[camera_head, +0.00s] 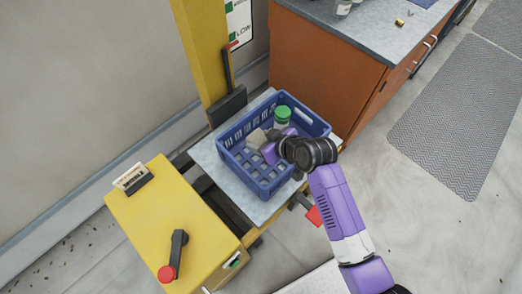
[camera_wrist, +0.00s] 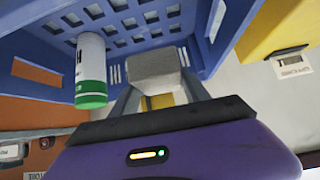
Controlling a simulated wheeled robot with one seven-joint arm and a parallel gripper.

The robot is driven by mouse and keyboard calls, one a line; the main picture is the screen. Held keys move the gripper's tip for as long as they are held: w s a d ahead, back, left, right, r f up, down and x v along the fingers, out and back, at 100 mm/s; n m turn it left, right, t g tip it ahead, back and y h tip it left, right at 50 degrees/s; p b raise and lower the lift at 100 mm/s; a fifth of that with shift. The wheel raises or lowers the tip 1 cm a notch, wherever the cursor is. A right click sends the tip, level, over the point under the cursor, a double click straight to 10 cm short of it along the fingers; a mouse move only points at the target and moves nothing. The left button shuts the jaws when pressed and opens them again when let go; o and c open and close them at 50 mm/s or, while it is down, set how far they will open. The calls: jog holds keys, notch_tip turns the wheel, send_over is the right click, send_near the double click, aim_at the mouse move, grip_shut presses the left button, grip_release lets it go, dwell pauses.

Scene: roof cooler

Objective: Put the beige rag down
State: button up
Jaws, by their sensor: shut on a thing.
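The beige rag (camera_head: 257,138) is a small greyish-beige block inside the blue crate, near its left wall. In the wrist view the rag (camera_wrist: 154,70) sits between the fingertips. My gripper (camera_head: 266,147) is shut on the rag and reaches down into the crate from the right. The wrist view shows my gripper (camera_wrist: 157,92) with the crate's slotted wall and floor beyond it. Whether the rag touches the crate floor cannot be told.
The blue crate (camera_head: 262,185) stands on a grey platform (camera_head: 207,160) of a yellow lift. A green-capped white bottle (camera_head: 282,117) stands in the crate, close beside my gripper; it also shows in the wrist view (camera_wrist: 91,65). An orange cabinet (camera_head: 315,65) stands behind. A yellow box (camera_head: 170,225) is at left.

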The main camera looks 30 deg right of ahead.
notch_tip(320, 180, down, 8)
jog(key=shift+r, duration=0.15)
dwell(0.3)
jog(key=shift+f+b, duration=0.4)
jog(key=shift+f, duration=0.2)
